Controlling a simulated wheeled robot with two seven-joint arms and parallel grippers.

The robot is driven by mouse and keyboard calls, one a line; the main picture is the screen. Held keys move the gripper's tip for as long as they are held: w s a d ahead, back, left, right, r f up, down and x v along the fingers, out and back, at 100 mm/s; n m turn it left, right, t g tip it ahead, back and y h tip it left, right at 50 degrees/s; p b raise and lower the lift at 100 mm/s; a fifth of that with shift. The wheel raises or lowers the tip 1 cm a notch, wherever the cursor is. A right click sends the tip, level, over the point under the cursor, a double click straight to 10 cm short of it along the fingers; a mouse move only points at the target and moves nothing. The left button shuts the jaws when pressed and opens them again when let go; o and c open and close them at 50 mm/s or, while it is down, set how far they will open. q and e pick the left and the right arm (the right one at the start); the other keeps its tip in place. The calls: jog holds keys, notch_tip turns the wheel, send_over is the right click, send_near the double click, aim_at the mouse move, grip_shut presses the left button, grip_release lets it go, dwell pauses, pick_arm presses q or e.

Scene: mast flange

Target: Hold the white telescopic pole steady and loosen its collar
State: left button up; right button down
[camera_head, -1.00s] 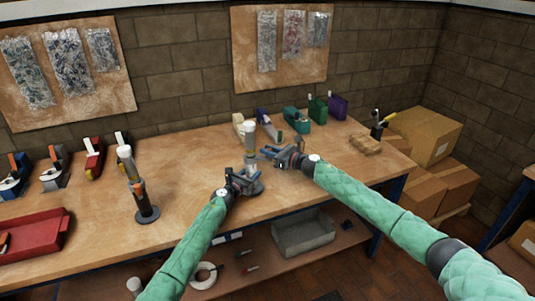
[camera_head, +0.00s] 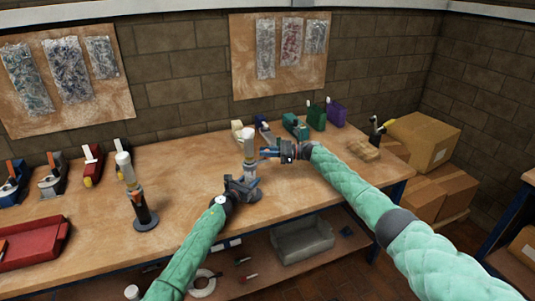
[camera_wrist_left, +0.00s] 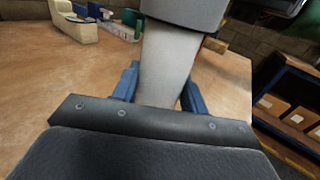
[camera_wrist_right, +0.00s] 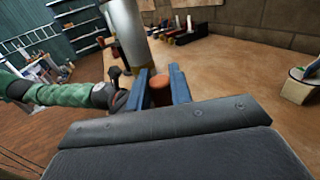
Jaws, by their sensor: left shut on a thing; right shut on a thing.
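The white telescopic pole (camera_head: 249,140) stands upright on the bench in the head view. My left gripper (camera_head: 253,186) is shut around its lower tube; the left wrist view shows the pale tube (camera_wrist_left: 166,65) between the blue fingers, below a dark grey collar (camera_wrist_left: 185,12). My right gripper (camera_head: 266,153) is higher, at collar height on the pole's right side. In the right wrist view its blue fingers are shut on a short orange-brown piece (camera_wrist_right: 160,90), apparently a knob or lever at the collar. The pole's tube (camera_wrist_right: 130,38) rises beyond it.
A second pole (camera_head: 128,168) with a round dark base stands to the left on the bench. A red tray (camera_head: 32,243) lies at the far left. Several coloured holders (camera_head: 294,125) line the back. Cardboard boxes (camera_head: 425,140) are stacked at right. A grey bin (camera_head: 304,240) sits below.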

pick_arm(q)
jog(key=shift+a, duration=0.1)
pick_arm(e)
jog(key=shift+w+g, duration=0.1)
jog(key=shift+g, duration=0.2)
jog(key=c, duration=1.3)
grip_release()
jog(key=shift+o, duration=0.2)
jog(key=d, duration=1.2)
jog(key=shift+s, duration=0.35)
pick_arm(q)
jog(key=o, duration=1.4)
